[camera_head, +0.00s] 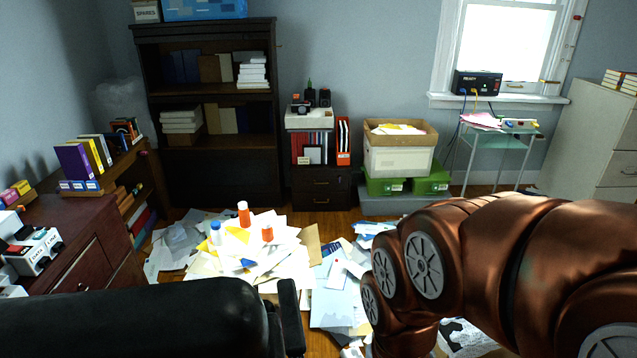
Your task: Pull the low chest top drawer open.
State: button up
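A low dark chest (320,191) stands against the back wall, right of the tall bookcase. Its front has two drawers with small pulls; the top drawer (320,183) looks shut. Red binders, a white box and small dark items sit above it. A reddish-brown wooden cabinet (95,250) at the left also has a front with a pull; I cannot tell which one the task names. My copper arm fills the lower right, and a black cylindrical part lies along the lower left. I see no gripper fingers, and nothing of mine touches either chest.
Loose papers (255,262) with several small bottles cover the floor before the dark chest. Green boxes (408,182) under a carton (397,150) stand to its right. A tall bookcase (212,168) is at left. A little wooden floor shows between papers and chest.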

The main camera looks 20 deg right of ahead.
aim_at(303, 180)
jog(key=z, duration=0.95)
jog(key=i, duration=1.8)
jog(key=u, duration=0.4)
jog(key=i, duration=2.65)
jog(key=u, duration=2.35)
